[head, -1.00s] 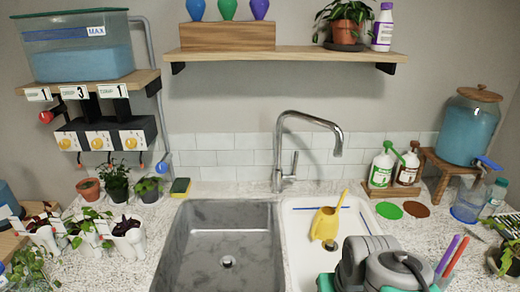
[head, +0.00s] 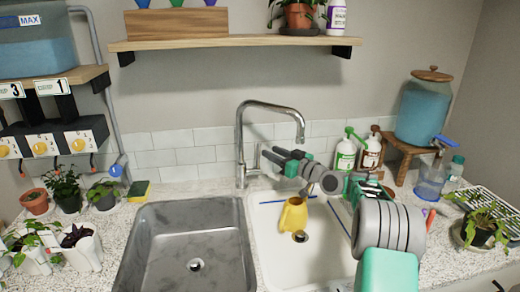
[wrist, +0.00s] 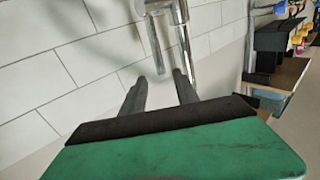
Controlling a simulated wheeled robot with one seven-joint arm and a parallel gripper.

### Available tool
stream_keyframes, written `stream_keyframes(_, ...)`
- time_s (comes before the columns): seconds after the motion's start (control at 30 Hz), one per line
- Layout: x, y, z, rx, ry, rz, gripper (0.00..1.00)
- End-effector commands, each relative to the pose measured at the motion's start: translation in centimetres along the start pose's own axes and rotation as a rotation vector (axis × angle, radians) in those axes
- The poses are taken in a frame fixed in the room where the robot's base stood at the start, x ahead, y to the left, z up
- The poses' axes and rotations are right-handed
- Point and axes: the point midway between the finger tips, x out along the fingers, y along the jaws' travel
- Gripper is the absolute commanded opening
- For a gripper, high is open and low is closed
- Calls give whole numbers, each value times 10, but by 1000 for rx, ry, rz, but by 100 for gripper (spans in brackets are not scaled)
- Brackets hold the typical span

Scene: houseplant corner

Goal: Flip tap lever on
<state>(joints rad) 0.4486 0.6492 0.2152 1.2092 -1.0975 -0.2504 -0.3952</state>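The chrome tap (head: 240,140) stands behind the sinks, with its spout arching right. Its thin lever (head: 257,157) rises upright at the right side of the tap base. My gripper (head: 270,154) is just right of the lever, with its fingers pointing left at the tap. In the wrist view the tap (wrist: 180,12) is straight ahead, and two upright metal rods run toward the gap between my fingers (wrist: 160,78). The fingers are apart with nothing clearly between them. I cannot tell whether either finger touches the lever.
A steel basin (head: 190,245) lies left of a white basin (head: 268,214) holding a yellow watering can (head: 293,214). Bottles (head: 345,153) stand right of my gripper. A wooden shelf (head: 230,43) runs above the tap. The tiled wall (head: 180,147) is close behind.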

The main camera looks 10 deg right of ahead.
Motion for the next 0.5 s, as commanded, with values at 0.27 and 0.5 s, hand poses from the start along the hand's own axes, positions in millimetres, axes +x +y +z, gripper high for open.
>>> stream_keyframes(0.27, 51, -1, -2, 0, -2, -1, 37)
stream_keyframes(0.5, 72, 0, 0, 0, -4, 1, 37)
